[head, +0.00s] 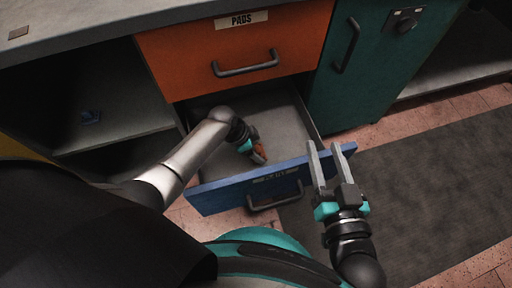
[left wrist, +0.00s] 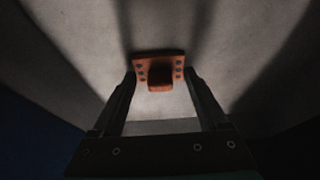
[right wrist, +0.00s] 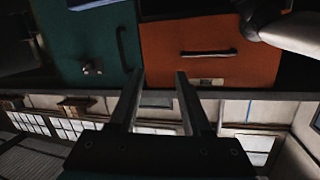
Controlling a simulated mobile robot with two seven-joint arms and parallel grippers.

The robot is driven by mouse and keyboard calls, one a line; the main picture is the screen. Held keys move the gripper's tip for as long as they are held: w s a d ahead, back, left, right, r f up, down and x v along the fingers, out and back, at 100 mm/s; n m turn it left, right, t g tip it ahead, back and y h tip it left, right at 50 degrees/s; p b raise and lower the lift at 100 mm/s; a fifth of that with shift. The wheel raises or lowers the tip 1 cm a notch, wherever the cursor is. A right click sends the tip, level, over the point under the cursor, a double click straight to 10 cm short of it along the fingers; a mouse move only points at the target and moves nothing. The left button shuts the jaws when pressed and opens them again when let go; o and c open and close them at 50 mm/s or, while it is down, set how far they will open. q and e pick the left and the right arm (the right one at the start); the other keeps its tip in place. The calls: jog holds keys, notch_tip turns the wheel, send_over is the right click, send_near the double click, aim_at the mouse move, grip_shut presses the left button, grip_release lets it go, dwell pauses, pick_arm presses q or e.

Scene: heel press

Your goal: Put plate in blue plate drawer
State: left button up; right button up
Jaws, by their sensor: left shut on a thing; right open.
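The blue drawer (head: 222,194) is pulled open below the orange drawer, with its handle (head: 275,197) on the front. An orange-brown plate (head: 260,155) with dark holes is inside the drawer's space. My left gripper (head: 257,153) reaches down into the open drawer and is shut on the plate. In the left wrist view the plate (left wrist: 159,70) sits between the fingertips, over the grey drawer floor; I cannot tell whether it touches the floor. My right gripper (head: 318,162) is open and empty, above the right end of the blue drawer front.
The orange drawer (head: 190,55) marked PADS is shut above. A teal cabinet door (head: 375,70) stands to the right. A dark mat (head: 430,185) covers the floor at right.

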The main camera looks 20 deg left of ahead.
pick_arm(q)
jog(key=o, duration=1.5)
jog(key=shift+s+a+r+p, duration=0.1)
jog(key=shift+a+r+p, duration=0.05)
jog(key=shift+r+p, duration=0.25)
jog(key=shift+p+v, duration=0.6)
jog(key=shift+v, duration=0.25)
jog(key=shift+p+v, duration=0.6)
jog(key=shift+v, duration=0.3)
jog(key=shift+s+a+r+p, duration=0.2)
jog(key=shift+r+p, duration=0.25)
jog(key=shift+r, duration=0.15)
jog(key=shift+p+v, duration=2.05)
jog(key=shift+v, duration=1.2)
pick_arm(e)
jog(key=s+d+f+g+h, duration=0.5)
jog(key=d+f+g, duration=0.1)
jog(key=d+g, duration=0.4)
jog(key=shift+s+d+f+g, duration=0.2)
jog(key=shift+d+g, duration=0.1)
jog(key=shift+g, duration=0.2)
